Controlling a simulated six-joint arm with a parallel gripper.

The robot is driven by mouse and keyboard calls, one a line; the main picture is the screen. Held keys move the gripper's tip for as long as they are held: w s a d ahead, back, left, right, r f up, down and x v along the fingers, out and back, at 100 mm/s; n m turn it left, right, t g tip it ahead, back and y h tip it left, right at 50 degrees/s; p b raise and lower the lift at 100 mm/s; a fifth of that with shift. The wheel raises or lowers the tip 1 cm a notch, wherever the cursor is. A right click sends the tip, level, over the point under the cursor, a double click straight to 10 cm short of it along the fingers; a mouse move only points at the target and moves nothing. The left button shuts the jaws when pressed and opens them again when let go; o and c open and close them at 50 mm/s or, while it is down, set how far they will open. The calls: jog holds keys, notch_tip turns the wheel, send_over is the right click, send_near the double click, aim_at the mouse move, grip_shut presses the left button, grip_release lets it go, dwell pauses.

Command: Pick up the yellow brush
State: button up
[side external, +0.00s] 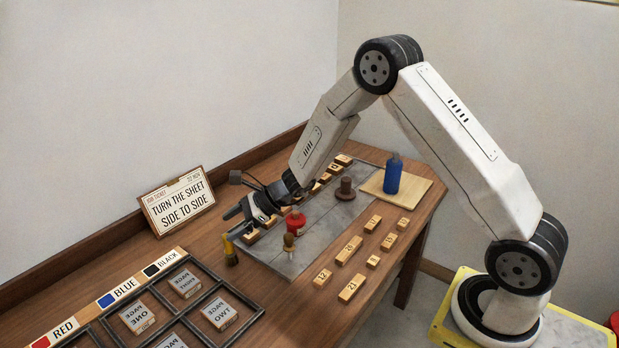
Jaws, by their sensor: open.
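A small upright thing with a yellow upper part and a dark lower part, which looks like the yellow brush (230,252), stands at the left edge of the grey plate. My gripper (238,222) is open, reaching leftward low over the plate. Its fingertips are just above and behind the brush in the picture, apart from it as far as I can tell. Nothing shows between the fingers.
A brown knobbed piece (345,190) and a blue bottle (393,175) stand farther right. Numbered wooden blocks (349,250) lie in front. A framed tray (254,301) lies left.

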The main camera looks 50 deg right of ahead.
aim_at(226, 262)
jog(key=w+m+t, duration=0.1)
jog(key=w+d+m+t, duration=0.1)
jog(key=w, duration=0.1)
jog(key=w+d+f+m+t, duration=0.1)
jog(key=m, duration=0.1)
jog(key=shift+w+d, duration=0.1)
jog(key=shift+w, duration=0.3)
jog(key=shift+f, duration=1.8)
jog(key=shift+f, duration=0.1)
jog(key=shift+f, duration=1.45)
jog(key=shift+w+a+f, duration=0.15)
jog(key=shift+a+f, duration=0.05)
jog(key=shift+f, duration=0.1)
jog(key=shift+x, duration=1.25)
grip_shut()
